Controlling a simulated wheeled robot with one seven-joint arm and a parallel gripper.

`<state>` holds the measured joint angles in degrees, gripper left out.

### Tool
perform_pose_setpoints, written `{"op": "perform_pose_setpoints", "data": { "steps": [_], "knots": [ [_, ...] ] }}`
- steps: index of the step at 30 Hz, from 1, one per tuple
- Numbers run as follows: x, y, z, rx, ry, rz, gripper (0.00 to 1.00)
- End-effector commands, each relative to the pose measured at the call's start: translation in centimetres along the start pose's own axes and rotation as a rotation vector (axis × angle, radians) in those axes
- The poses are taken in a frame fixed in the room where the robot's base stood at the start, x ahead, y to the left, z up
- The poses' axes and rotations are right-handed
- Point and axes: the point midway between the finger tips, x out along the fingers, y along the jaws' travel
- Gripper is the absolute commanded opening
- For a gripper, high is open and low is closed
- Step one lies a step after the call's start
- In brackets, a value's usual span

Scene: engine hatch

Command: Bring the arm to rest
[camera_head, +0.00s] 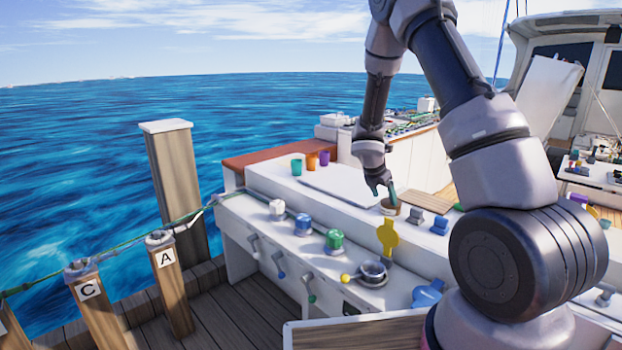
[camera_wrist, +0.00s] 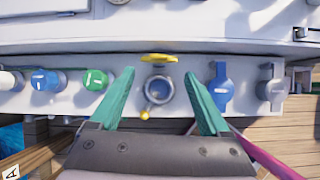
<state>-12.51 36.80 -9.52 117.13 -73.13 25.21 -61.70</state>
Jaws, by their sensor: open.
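My gripper (camera_head: 383,191) hangs from my raised arm over the white box, with its teal fingers pointing down. In the wrist view its fingers (camera_wrist: 160,74) are spread apart with nothing held between them. Beyond and between the fingers is a round metal filler neck (camera_wrist: 159,91) with its yellow cap (camera_wrist: 160,58) flipped up. In the head view the metal neck (camera_head: 373,272) and upright yellow cap (camera_head: 388,238) stand on the front ledge, below and apart from my gripper. My arm covers part of the right side of the box.
A white valve (camera_head: 277,209), blue valve (camera_head: 303,224) and green valve (camera_head: 334,240) line the ledge (camera_head: 237,207). A blue cap (camera_head: 428,292) lies right of the neck. Several cups (camera_head: 311,160) stand at the back. Wooden posts (camera_head: 169,285) and a rope are at left.

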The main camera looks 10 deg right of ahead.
Motion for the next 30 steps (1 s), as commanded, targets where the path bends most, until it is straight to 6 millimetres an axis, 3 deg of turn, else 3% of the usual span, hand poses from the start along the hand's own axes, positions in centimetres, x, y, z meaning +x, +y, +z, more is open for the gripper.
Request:
{"op": "perform_pose_setpoints", "data": {
  "steps": [6,14,20,30],
  "knots": [
    [-8.7,-2.3,4.1,0.483,0.014,0.028,0.8],
    [-19.9,-7.5,5.8,1.161,0.119,0.043,0.8],
    [-27.5,-11.9,4.8,1.642,0.262,0.03,0.8],
    [-38.2,-18.2,-0.6,2.317,0.63,-0.084,0.8]
  ]
}}
